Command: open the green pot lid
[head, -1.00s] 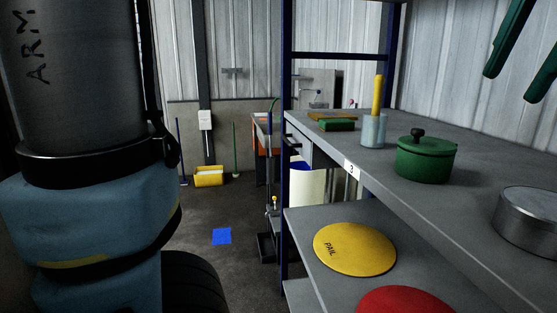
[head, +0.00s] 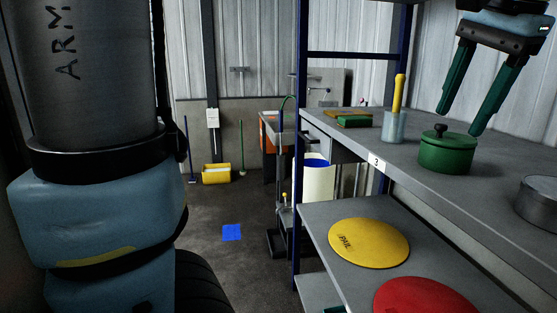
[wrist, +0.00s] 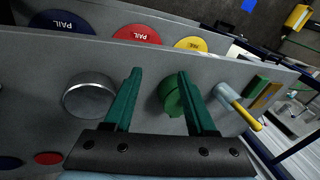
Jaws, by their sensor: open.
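The green pot (head: 447,158) stands on the grey upper shelf (head: 400,165) with its green lid on and a dark knob (head: 441,129) on top. My gripper (head: 462,121) is open and empty, its two dark green fingers pointing down above and behind the pot in the head view. In the wrist view the pot (wrist: 172,101) shows between the fingers, close to the right finger, which hides part of it. The fingers look apart from the lid; the exact gap cannot be told. The knob is not clear in the wrist view.
A metal tin (head: 540,200) stands to the right of the pot. A pale cup with a yellow handle (head: 396,122) and a green block (head: 354,121) are to the left. Yellow (head: 368,243) and red (head: 425,297) discs lie on the lower shelf.

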